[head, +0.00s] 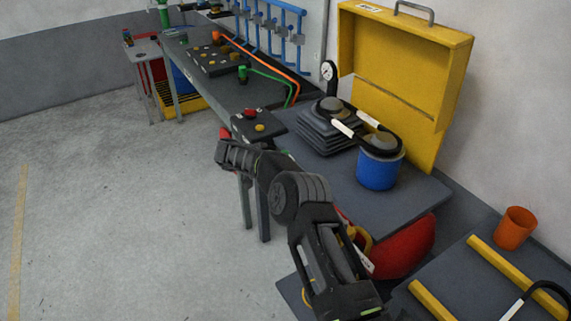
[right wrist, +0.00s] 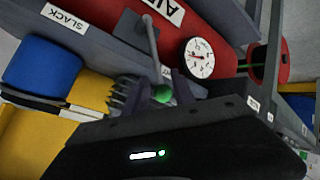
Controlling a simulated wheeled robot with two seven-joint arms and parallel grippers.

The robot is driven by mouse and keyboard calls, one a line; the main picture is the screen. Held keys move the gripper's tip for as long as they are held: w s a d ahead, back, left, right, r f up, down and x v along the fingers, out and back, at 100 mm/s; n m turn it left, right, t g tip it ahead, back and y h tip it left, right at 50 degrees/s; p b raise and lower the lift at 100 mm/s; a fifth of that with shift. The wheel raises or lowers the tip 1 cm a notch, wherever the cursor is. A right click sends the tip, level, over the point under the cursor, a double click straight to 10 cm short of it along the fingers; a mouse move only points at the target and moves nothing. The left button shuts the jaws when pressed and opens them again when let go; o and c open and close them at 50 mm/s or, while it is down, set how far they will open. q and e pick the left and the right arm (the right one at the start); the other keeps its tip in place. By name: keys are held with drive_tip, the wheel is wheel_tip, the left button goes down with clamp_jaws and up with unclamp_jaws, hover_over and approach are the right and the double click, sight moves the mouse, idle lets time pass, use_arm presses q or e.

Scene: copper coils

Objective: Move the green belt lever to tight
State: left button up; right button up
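The green knob (right wrist: 162,93) of the lever shows in the right wrist view, at the end of a thin grey rod (right wrist: 152,45). A white SLACK label (right wrist: 62,16) is to its upper left. Another small white label behind the rod is too small to read. My right gripper (right wrist: 156,92) has a finger on each side of the knob and looks open, with a gap on the left side. Whether the right finger touches the knob I cannot tell. In the head view my arm hides the lever, and the fingertips are out of sight. My left gripper is not in view.
A red tank (right wrist: 212,28) with a white dial gauge (right wrist: 200,58) is close behind the lever; the tank (head: 408,250) also shows in the head view. A blue pot (head: 380,172) and a yellow case (head: 400,90) stand on the bench. The floor at left is clear.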

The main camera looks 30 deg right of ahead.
drive_tip(key=v, duration=0.4)
idle(0.5)
